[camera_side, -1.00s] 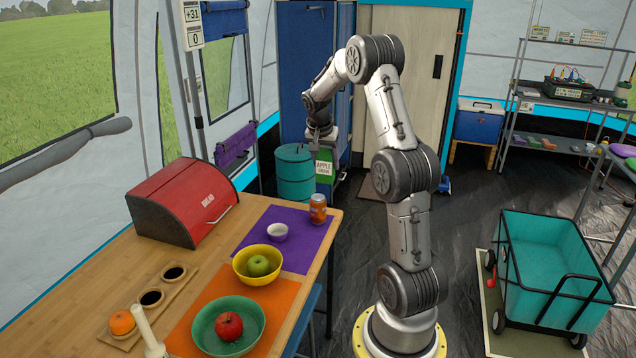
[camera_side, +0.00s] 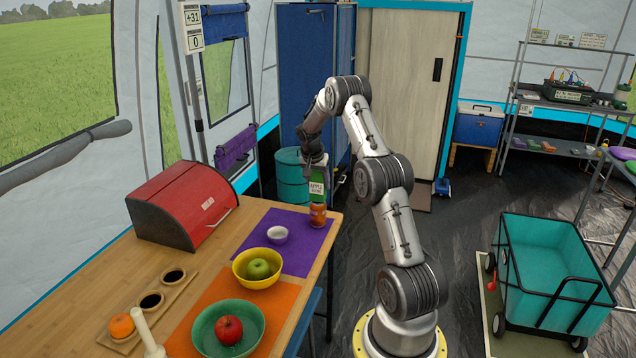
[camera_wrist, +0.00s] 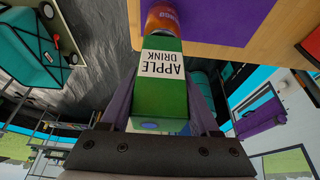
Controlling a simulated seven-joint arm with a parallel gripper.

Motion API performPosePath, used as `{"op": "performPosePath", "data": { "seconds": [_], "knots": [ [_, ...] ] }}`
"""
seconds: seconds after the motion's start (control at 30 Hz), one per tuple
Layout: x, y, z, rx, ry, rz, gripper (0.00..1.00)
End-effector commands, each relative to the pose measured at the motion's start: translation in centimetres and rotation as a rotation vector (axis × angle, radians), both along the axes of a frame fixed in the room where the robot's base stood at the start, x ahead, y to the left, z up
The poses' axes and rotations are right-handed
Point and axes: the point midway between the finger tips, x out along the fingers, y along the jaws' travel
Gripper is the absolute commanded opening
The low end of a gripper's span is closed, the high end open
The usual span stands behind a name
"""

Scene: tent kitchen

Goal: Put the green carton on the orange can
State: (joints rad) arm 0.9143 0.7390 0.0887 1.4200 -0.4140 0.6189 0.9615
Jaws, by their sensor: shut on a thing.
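The green carton (camera_side: 317,188), labelled "APPLE DRINK", is held upright in my gripper (camera_side: 315,162). The gripper is shut on it; in the wrist view the carton (camera_wrist: 160,92) sits between the two fingers. The orange can (camera_side: 317,215) stands on the purple mat near the table's right edge. In the side view the carton appears right above the can, its lower end meeting or overlapping the can's top. The can also shows in the wrist view (camera_wrist: 161,17), just beyond the carton's far end. I cannot tell whether they touch.
A teal bin (camera_side: 291,175) stands behind the table. The purple mat (camera_side: 298,252) has bare room.

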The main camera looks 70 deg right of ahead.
Motion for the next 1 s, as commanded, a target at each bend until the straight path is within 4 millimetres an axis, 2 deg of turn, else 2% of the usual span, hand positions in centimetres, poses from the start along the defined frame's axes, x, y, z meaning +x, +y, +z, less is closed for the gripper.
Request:
{"op": "performPosePath", "data": {
  "seconds": [0.37, 0.4, 0.53, 0.87, 1.0],
  "knots": [
    [0.0, 0.0, -0.3, -0.003, -0.002, 0.0, 0.0],
    [0.0, 0.0, -0.3, -0.001, -0.001, -0.001, 0.68],
    [0.0, 0.0, -0.3, -0.001, -0.001, -0.001, 0.91],
    [0.0, 0.0, -0.1, -0.002, -0.001, -0.001, 0.92],
    [0.1, 0.4, 1.1, -0.003, -0.002, 0.001, 0.92]
  ]
}}
